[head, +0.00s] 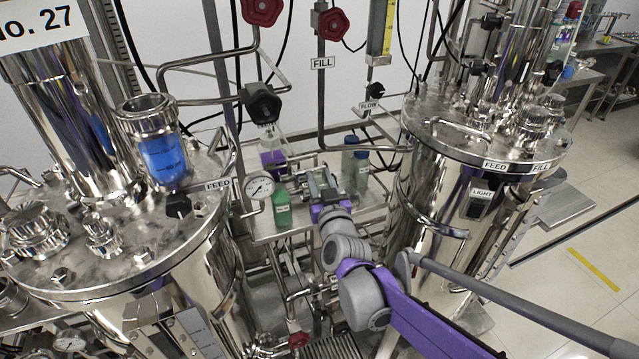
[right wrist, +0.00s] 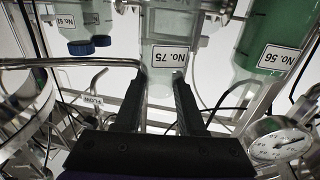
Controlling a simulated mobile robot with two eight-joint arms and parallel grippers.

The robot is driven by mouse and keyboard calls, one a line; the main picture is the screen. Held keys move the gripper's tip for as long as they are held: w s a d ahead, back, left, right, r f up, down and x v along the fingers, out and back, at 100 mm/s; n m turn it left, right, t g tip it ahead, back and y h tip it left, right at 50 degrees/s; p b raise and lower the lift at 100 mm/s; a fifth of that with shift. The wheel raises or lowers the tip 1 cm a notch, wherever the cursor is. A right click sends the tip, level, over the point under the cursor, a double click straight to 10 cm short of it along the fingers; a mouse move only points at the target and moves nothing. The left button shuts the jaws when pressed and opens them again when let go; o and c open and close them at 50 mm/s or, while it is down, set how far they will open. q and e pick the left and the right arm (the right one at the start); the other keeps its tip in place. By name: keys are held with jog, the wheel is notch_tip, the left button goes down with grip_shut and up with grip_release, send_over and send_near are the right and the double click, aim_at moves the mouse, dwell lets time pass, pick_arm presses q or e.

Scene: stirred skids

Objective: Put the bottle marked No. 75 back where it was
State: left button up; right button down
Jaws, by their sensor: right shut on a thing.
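The pale, clear bottle marked No. 75 (right wrist: 170,57) shows upside down in the right wrist view, between the two fingers of my right gripper (right wrist: 163,85). The fingers are shut on it. In the head view my right gripper (head: 308,180) is above the small metal shelf (head: 262,228) between the two steel tanks. There the held bottle is hard to make out behind the gripper, and I cannot tell whether its base touches the shelf. My left gripper is not in view.
A green bottle (head: 281,209), marked No. 56 in the wrist view (right wrist: 272,50), stands left of the gripper. Two blue-capped bottles (head: 360,172) stand to the right. A flask with purple liquid (head: 272,160) is behind left. A dial gauge (head: 260,185) and pipes crowd the space.

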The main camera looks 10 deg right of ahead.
jog(key=shift+f, duration=0.4)
jog(key=shift+f, duration=0.15)
jog(key=c, duration=0.5)
grip_release()
jog(key=shift+r, duration=0.2)
jog(key=s, duration=1.2)
jog(key=shift+d, duration=0.15)
jog(key=s+d+f+g, duration=0.2)
jog(key=s+f+g, duration=0.4)
jog(key=s+f, duration=0.3)
jog(key=s+d+f+g, duration=0.3)
jog(key=s+f+g, duration=0.4)
jog(key=s, duration=0.7)
notch_tip(320, 180, down, 2)
jog(key=shift+d+f+h, duration=0.1)
jog(key=shift+d+h, duration=0.2)
jog(key=shift+d, duration=0.05)
